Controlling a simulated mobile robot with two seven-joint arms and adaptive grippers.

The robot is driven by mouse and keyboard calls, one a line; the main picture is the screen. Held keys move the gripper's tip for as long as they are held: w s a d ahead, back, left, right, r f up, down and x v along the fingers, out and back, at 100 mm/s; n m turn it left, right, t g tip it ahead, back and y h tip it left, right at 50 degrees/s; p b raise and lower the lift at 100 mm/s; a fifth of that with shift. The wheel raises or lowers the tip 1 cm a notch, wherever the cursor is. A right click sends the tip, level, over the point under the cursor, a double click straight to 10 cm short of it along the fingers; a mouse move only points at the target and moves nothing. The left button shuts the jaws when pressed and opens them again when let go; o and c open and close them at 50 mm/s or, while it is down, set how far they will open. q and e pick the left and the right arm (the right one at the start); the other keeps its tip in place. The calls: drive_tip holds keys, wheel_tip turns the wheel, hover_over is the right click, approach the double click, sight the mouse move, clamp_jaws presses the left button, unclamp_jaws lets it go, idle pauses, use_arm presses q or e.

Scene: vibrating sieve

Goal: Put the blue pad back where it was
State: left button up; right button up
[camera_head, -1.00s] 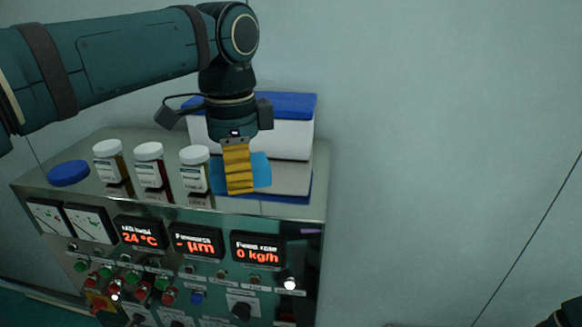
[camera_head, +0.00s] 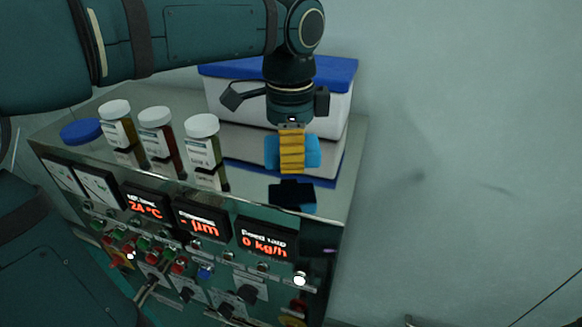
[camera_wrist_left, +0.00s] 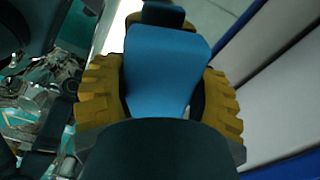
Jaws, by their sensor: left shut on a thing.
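The blue pad (camera_head: 313,151) is held between the yellow ridged fingers of my left gripper (camera_head: 292,152), in front of the white box. A dark reflection shows below it on the shiny cabinet top, with a gap, so the pad looks raised above the surface. In the left wrist view the blue pad (camera_wrist_left: 165,75) fills the space between the yellow fingers of the left gripper (camera_wrist_left: 160,95). My right gripper is not in view.
Several things stand on the metal cabinet (camera_head: 345,190): a white box with a blue lid (camera_head: 335,72), three white-capped jars (camera_head: 203,150) and a round blue disc (camera_head: 80,131). The control panel with red-lit displays (camera_head: 265,239) is below the front edge.

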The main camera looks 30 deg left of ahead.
sight(291, 176)
use_arm(q)
drive_tip(key=shift+w+f, duration=0.1)
drive_tip(key=shift+f, duration=1.8)
drive_tip(key=shift+f+b, duration=0.1)
drive_tip(key=shift+b, duration=0.2)
drive_tip(key=o, duration=1.1)
wheel_tip(291, 176, up, 12)
drive_tip(key=shift+r+p, duration=0.15)
drive_tip(key=shift+p, duration=0.8)
